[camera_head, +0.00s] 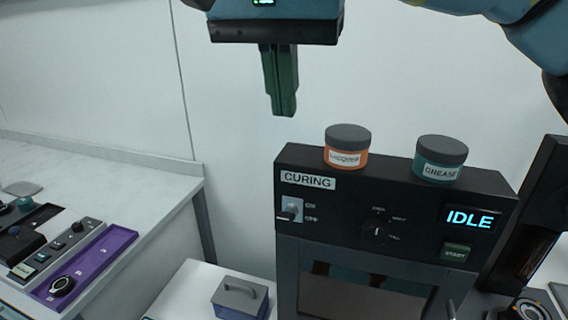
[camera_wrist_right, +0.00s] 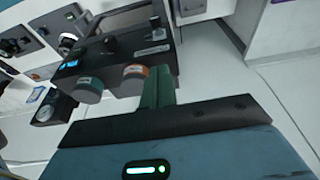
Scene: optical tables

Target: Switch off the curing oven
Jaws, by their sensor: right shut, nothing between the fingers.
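The curing oven (camera_head: 329,218) is a dark box labelled CURING, with a lit display (camera_head: 468,218) reading IDLE. Its toggle switch (camera_head: 291,210) sits at the panel's left beside ON and OFF labels; I cannot tell clearly which way the lever points. My right gripper (camera_head: 284,114) is shut and empty, pointing down, above and behind the oven's top left part in the picture, apart from it. In the right wrist view its fingers (camera_wrist_right: 158,72) show beside the oven (camera_wrist_right: 122,45). My left gripper is not in view.
An orange jar (camera_head: 347,146) and a teal grease jar (camera_head: 440,158) stand on the oven top. The panel also has a dial (camera_head: 376,231) and START button (camera_head: 456,251).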

